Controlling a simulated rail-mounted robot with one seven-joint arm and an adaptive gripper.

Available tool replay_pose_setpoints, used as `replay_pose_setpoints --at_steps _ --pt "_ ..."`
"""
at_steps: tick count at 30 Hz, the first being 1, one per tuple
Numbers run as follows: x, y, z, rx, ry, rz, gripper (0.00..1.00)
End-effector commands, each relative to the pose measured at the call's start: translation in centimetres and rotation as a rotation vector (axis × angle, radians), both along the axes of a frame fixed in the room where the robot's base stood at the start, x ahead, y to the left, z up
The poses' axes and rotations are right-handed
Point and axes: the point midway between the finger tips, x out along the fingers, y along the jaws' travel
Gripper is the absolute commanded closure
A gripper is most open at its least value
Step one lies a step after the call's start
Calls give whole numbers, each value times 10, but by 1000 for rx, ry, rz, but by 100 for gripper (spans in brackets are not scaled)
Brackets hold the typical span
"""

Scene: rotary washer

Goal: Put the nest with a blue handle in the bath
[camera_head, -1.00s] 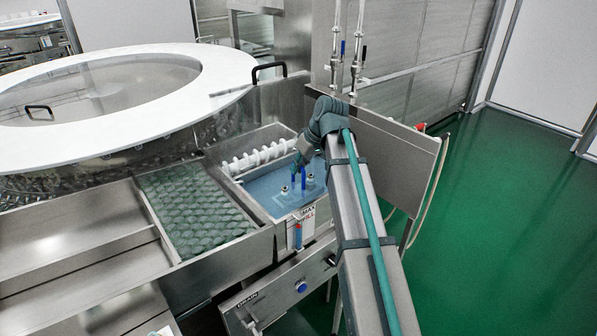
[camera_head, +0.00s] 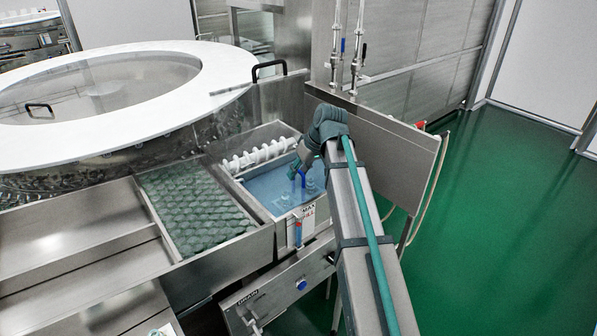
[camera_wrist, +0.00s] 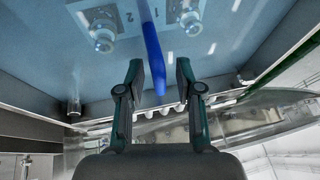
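The bath (camera_head: 307,222) is a steel tank with blue water, left of my arm's end in the head view. The nest's blue handle (camera_head: 301,177) stands up from the water. In the wrist view the handle (camera_wrist: 152,45) runs down to between my fingers. Clear vials (camera_wrist: 102,35) with metal tops sit beside it on the nest's numbered plate (camera_wrist: 165,22), which looks under water. My gripper (camera_head: 292,182) is over the bath. In the wrist view its fingers (camera_wrist: 159,75) are apart, with a gap on each side of the handle.
A white coiled roller (camera_head: 262,154) lies along the bath's back edge. A tray with rows of glass vials (camera_head: 190,210) is to the left. A steel panel (camera_head: 385,155) stands right of the bath. The round washer with a white rim (camera_head: 215,75) is behind left.

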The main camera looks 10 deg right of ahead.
Motion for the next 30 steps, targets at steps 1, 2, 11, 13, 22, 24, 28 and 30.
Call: replay_pose_setpoints --at_steps 1,2,11,13,22,24,28,30 --pt "0 0 1 0 0 0 65" --pt "0 0 1 0 0 0 65" --pt "-6 -10 26 -1 -2 -1 65" --pt "-9 -14 37 0 -3 -1 65" --pt "-23 -31 86 0 -3 -2 65" --pt "-26 -34 95 0 -1 -1 65" --pt "-29 -38 106 0 -1 0 65" --pt "-30 -39 109 1 0 0 65"
